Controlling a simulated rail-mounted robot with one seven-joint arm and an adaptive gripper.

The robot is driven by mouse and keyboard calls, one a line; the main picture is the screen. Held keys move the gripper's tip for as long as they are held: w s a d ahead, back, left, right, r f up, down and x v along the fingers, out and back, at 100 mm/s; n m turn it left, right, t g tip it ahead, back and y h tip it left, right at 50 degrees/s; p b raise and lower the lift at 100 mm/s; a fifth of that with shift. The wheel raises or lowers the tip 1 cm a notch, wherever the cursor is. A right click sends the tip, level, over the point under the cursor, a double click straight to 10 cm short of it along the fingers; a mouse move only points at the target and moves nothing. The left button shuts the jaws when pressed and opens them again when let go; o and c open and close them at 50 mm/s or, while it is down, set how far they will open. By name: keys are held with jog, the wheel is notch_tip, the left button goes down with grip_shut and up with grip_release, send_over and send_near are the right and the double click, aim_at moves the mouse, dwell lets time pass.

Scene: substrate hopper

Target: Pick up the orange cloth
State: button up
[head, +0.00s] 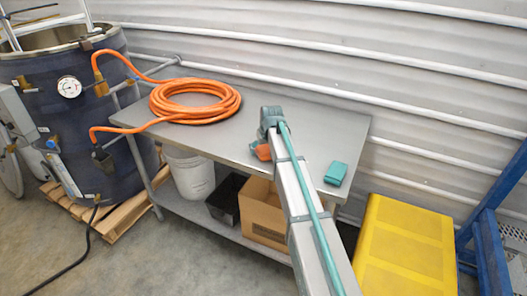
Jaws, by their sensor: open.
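The orange cloth (263,152) lies on the grey metal table, near its front edge. It shows as a small orange patch at the left side of my arm, and the arm hides part of it. My gripper (270,122) is at the far end of the arm, over the middle of the table, close to the cloth. It is open. Its fingertips are hard to make out, and I cannot tell whether they touch the cloth.
A coiled orange hose (195,101) lies on the table (310,122), running to a dark blue tank (60,130). A teal block (336,173) lies to the right. A bucket (190,174), black bin (226,200) and cardboard box (262,212) stand below. A yellow bin (405,250) stands right.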

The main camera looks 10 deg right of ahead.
aim_at(264, 147)
jog(key=c, duration=1.4)
jog(key=shift+o, duration=0.2)
jog(key=shift+r, duration=0.1)
jog(key=shift+r, duration=0.5)
notch_tip(264, 147, up, 2)
jog(key=shift+w+r+b, duration=0.1)
jog(key=shift+r+b, duration=0.05)
jog(key=shift+b, duration=0.15)
jog(key=s+r+b, duration=0.1)
jog(key=s+r, duration=0.3)
jog(key=r, duration=0.1)
jog(key=shift+s+b, duration=0.35)
jog(key=shift+s, duration=0.05)
jog(key=s+r+b, duration=0.1)
jog(key=s+r, duration=0.4)
jog(key=s, duration=0.4)
jog(key=shift+s+b, duration=0.2)
jog(key=shift+b, duration=0.2)
